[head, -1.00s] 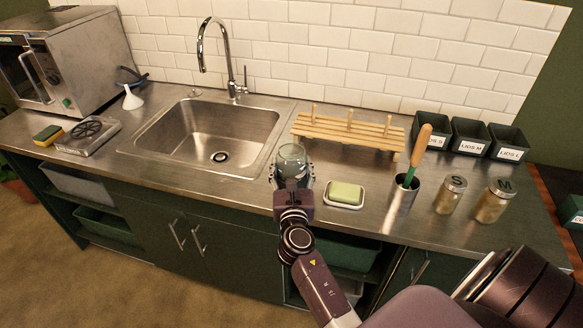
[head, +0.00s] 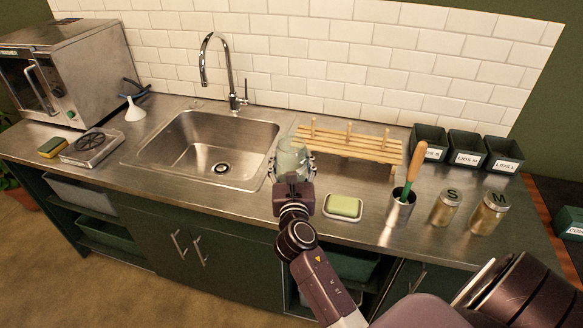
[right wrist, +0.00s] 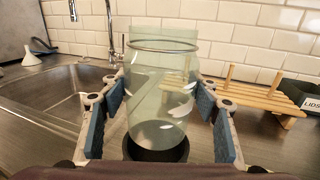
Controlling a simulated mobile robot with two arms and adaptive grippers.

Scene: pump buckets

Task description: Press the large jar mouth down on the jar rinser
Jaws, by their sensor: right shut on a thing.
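The large clear, greenish glass jar (head: 291,153) is in my right gripper (head: 292,168), near the sink's front right corner. In the right wrist view the jar (right wrist: 160,95) stands roughly upright between the blue finger pads of my right gripper (right wrist: 162,92), which is shut on it. A ring shows near its top and a dark round part sits at its bottom; I cannot tell which end is the mouth. The jar rinser seems to be the grey metal unit with a dark spoked disc (head: 92,145), left of the sink. My left gripper is not in view.
The sink (head: 168,178) and tall faucet (head: 232,75) lie between jar and rinser. A sponge (head: 53,147) and white funnel (head: 134,110) are near the rinser. A wooden rack (head: 348,150), soap dish (head: 343,207), brush holder (head: 399,212) and lidded jars (head: 446,208) stand to the right.

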